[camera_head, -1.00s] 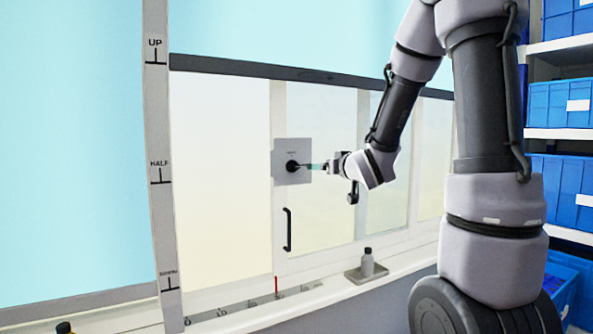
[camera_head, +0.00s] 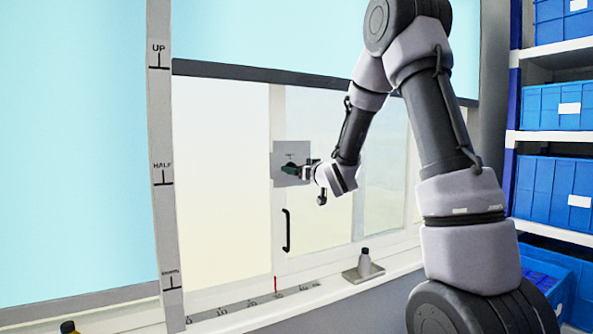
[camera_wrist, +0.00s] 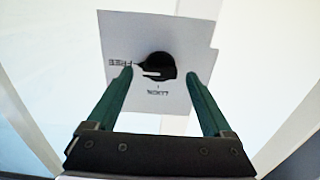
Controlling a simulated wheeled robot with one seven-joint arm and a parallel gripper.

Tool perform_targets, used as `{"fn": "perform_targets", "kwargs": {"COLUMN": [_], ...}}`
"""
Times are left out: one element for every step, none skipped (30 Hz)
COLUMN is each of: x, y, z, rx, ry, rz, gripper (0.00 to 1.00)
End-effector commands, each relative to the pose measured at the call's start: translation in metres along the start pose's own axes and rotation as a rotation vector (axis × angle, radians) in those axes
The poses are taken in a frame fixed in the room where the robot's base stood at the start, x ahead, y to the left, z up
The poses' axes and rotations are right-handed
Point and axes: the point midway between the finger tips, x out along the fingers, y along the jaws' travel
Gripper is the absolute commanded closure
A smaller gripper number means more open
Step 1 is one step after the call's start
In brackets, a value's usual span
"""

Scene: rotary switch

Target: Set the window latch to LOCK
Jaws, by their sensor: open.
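The window latch is a dark round knob (camera_wrist: 160,66) on a grey square plate (camera_head: 279,166) fixed to the window frame. In the wrist view the plate has a FREE label at its left and another, upside-down label below the knob that looks like LOCK. The knob's narrow end points left, towards FREE. My gripper (camera_head: 294,170) is at the plate in the head view and hides much of the knob. In the wrist view its green fingers (camera_wrist: 158,74) are open, one on each side of the knob. I cannot tell whether they touch it.
A black vertical handle (camera_head: 286,230) sits below the plate. A red marker (camera_head: 276,285) stands on a scale strip. Shelves with blue bins (camera_head: 551,191) are at the right.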

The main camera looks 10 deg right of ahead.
Motion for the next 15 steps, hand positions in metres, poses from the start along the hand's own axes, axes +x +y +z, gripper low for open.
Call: {"fn": "perform_targets", "kwargs": {"x": [0.0028, 0.0038, 0.0047, 0.005, 0.0052, 0.0052, 0.0051, 0.005, 0.005, 0.005, 0.0049, 0.0049, 0.0049, 0.0049, 0.0048], "y": [0.0001, 0.0002, 0.0002, 0.0003, 0.0002, 0.0003, 0.0003, 0.0003, 0.0003, 0.0003, 0.0003, 0.0003, 0.0003, 0.0003, 0.0003], "z": [-0.0001, 0.0, 0.0001, 0.0002, 0.0002, 0.0002, 0.0002, 0.0001, 0.0001, 0.0001, 0.0, 0.0, 0.0, 0.0, 0.0], "rx": [0.0, 0.0, 0.0, 0.0, 0.0, 0.0, 0.0, 0.0, 0.0, 0.0, 0.0, 0.0, -0.001, -0.001, -0.001], "ry": [0.0, 0.0, 0.0, 0.0, -0.001, -0.001, -0.001, 0.0, 0.0, 0.0, 0.0, 0.0, 0.0, 0.0, 0.0], "rz": [0.0, 0.0, 0.001, 0.001, 0.001, 0.001, 0.001, 0.001, 0.001, 0.001, 0.001, 0.001, 0.001, 0.001, 0.001], "gripper": [0.15, 0.15, 0.15, 0.15, 0.15, 0.15, 0.15, 0.15, 0.15, 0.15, 0.23, 0.38, 0.49, 0.61, 0.76]}}
